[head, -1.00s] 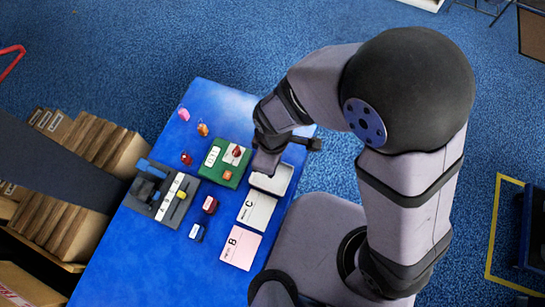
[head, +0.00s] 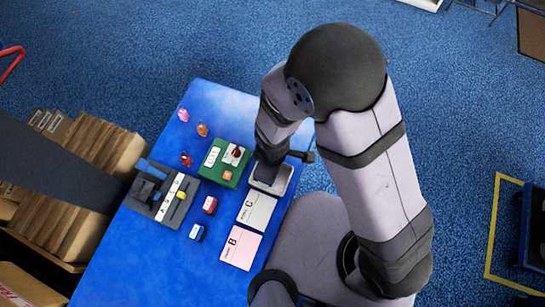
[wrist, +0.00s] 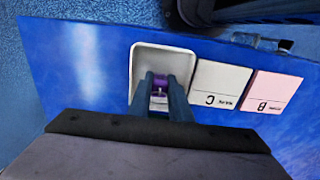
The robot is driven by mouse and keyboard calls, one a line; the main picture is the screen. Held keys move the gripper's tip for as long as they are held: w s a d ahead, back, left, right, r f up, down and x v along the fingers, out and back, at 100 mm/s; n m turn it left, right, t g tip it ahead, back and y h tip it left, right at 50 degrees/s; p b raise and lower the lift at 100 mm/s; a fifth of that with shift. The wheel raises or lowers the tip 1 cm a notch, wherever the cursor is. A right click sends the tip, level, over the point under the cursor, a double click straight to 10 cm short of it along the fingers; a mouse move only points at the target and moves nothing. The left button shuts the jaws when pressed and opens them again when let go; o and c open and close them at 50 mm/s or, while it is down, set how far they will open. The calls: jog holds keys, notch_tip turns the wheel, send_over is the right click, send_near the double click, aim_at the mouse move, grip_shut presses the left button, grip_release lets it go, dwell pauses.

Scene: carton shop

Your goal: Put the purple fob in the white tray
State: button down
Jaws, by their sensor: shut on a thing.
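My gripper (wrist: 160,97) is shut on the purple fob (wrist: 158,84), which shows between the fingertips in the wrist view. The white tray (wrist: 166,58) lies under and around the fingertips in that view. The fob is over or inside the tray; I cannot tell whether it touches the floor. In the head view the white tray (head: 285,182) sits at the table's right edge, partly covered by my gripper. The fob is hidden there.
A white card marked C (head: 257,210) and a pink card marked B (head: 240,247) lie beside the tray. A green box (head: 222,171) stands to its left. A grey fixture (head: 160,193) and several small coloured fobs lie farther left on the blue table (head: 135,265).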

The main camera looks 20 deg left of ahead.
jog(key=shift+f, duration=0.15)
jog(key=c, duration=1.6)
grip_release()
jog(key=shift+c, duration=0.2)
notch_tip(320, 180, up, 12)
jog(key=shift+r, duration=0.2)
